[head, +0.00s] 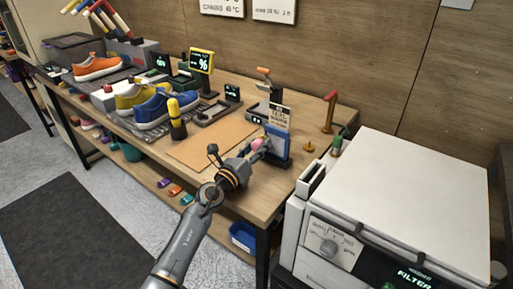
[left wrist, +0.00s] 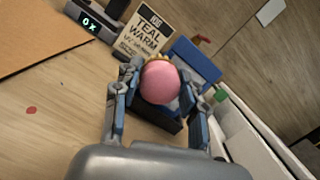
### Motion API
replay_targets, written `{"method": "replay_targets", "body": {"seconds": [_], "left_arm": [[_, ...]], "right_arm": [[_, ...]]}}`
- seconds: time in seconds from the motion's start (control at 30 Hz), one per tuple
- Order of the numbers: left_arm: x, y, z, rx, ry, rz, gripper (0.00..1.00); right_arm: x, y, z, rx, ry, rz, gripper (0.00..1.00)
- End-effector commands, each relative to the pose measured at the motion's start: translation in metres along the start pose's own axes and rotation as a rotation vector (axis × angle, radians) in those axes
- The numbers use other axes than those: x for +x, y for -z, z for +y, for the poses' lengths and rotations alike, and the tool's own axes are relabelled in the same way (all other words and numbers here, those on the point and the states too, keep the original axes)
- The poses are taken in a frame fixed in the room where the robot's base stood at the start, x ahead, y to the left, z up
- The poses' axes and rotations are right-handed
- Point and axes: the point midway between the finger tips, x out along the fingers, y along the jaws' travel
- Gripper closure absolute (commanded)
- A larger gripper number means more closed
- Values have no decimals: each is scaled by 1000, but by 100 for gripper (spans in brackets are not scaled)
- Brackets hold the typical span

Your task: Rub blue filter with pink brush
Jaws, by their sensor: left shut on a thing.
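My left gripper (head: 256,149) is shut on the pink brush (head: 257,143), near the right end of the table. The blue filter (head: 283,158) stands upright just beyond the brush. In the left wrist view its blue frame (left wrist: 197,60) shows behind the pink end, partly covered by it and the fingers. I cannot tell whether brush and filter touch. My right gripper is not in view.
A label card (head: 279,116) stands behind the filter. Orange, yellow and blue sneakers (head: 150,110) and a yellow-topped bottle (head: 177,118) are at left. A white filter machine (head: 400,200) stands at right.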

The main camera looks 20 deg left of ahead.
Motion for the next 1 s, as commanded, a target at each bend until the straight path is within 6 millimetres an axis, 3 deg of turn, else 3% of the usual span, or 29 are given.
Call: {"method": "replay_targets", "body": {"seconds": [1.0], "left_arm": [[-3,22,-59,-1,0,0,83]], "right_arm": [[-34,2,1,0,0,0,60]]}}
